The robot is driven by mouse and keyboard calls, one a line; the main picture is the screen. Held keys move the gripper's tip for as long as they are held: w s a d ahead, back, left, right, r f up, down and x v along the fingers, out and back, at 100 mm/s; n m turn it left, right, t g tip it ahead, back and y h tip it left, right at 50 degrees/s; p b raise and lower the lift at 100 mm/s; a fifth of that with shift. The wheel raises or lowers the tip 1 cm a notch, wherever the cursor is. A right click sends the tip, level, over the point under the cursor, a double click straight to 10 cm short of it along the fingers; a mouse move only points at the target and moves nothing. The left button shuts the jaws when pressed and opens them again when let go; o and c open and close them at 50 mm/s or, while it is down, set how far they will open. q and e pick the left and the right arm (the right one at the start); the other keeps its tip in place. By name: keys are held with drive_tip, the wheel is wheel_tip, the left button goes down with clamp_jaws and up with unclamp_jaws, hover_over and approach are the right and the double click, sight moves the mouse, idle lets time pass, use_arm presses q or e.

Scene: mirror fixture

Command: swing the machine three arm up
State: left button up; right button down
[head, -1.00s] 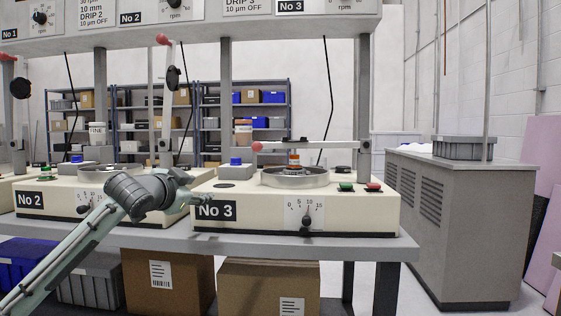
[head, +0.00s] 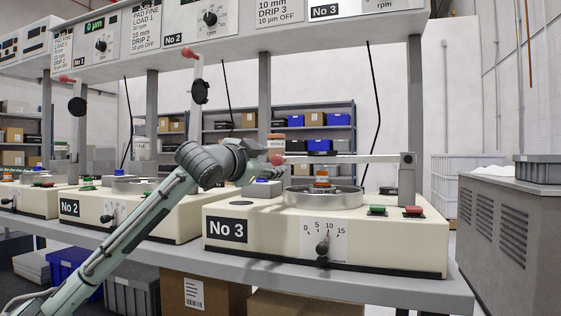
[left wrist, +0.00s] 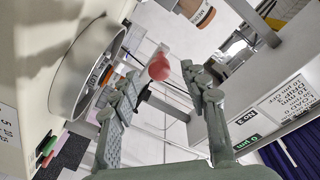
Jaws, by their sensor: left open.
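The machine three arm (head: 365,158) is a pale bar lying level above the round pan (head: 345,199) of machine No 3 (head: 330,245). It runs from a post at the right to a red knob (head: 276,160) at its left end. My left gripper (head: 264,158) is at the knob, coming from the left. In the left wrist view the red knob (left wrist: 159,67) shows between the spread fingers of the gripper (left wrist: 161,74). I cannot tell whether a finger touches it. My right gripper is not in view.
Machine No 2 (head: 130,213) stands to the left, its arm (head: 197,85) raised with a red knob on top. An overhead panel (head: 290,22) runs above the machines. A blue-capped item (head: 262,184) sits close below my gripper. A jar with an orange label (head: 277,145) stands behind.

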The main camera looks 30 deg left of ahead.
sight(275, 160)
use_arm(q)
drive_tip(key=shift+w+a, duration=0.15)
drive_tip(key=shift+w, duration=1)
drive_tip(key=shift+w+a, duration=0.15)
drive_tip(key=shift+w, duration=1)
drive_tip(key=shift+c, duration=0.3)
clamp_jaws()
